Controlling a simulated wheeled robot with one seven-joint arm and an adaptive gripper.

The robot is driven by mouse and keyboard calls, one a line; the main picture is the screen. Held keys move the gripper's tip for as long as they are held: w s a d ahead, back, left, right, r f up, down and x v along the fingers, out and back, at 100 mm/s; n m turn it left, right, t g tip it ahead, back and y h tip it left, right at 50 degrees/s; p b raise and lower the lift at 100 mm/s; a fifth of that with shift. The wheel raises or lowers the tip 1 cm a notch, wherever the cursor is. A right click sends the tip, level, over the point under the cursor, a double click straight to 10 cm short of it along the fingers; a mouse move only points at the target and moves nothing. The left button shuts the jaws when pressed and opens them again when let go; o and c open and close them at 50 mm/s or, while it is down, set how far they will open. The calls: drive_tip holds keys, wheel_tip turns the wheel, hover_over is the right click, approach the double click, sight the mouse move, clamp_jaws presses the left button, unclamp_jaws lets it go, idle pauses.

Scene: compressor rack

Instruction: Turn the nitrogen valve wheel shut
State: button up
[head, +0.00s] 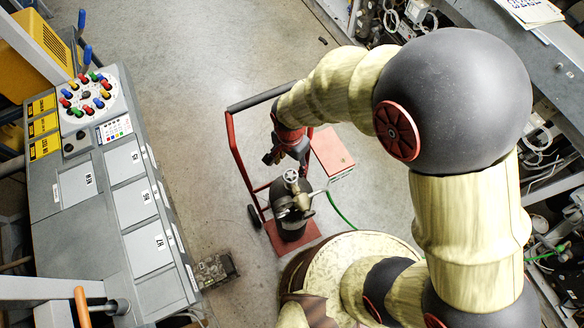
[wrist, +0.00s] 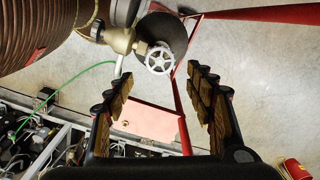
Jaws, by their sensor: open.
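The nitrogen valve wheel (head: 291,175) is a small pale spoked handwheel on top of a dark gas cylinder (head: 294,222). In the wrist view the wheel (wrist: 159,60) faces the camera, with a brass valve body (wrist: 121,40) to its left and the dark cylinder (wrist: 165,36) behind it. My gripper (head: 277,158) is just above the wheel in the head view. In the wrist view my gripper (wrist: 163,82) is open, its two padded fingers apart. The wheel appears between and slightly beyond the fingertips; no contact shows.
The cylinder stands on a red cart (head: 235,150). A red box (head: 332,152) and a green hose (head: 341,211) lie to its right. A grey control cabinet (head: 60,232) is at the left. A small weathered box (head: 215,270) sits on the floor. Open floor lies between cabinet and cart.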

sight(291, 176)
wheel_tip(291, 176, down, 8)
drive_tip(key=b, duration=0.5)
drive_tip(key=shift+f+b, duration=0.2)
drive_tip(key=shift+b, duration=0.2)
drive_tip(key=n, duration=0.2)
drive_tip(key=shift+r+n, duration=0.2)
drive_tip(key=shift+n, duration=0.2)
drive_tip(key=n, duration=0.3)
drive_tip(key=shift+n, duration=0.4)
drive_tip(key=n+p, duration=0.1)
drive_tip(key=n, duration=0.5)
drive_tip(key=shift+n, duration=0.3)
drive_tip(key=c, duration=0.8)
drive_tip(key=shift+c, duration=0.5)
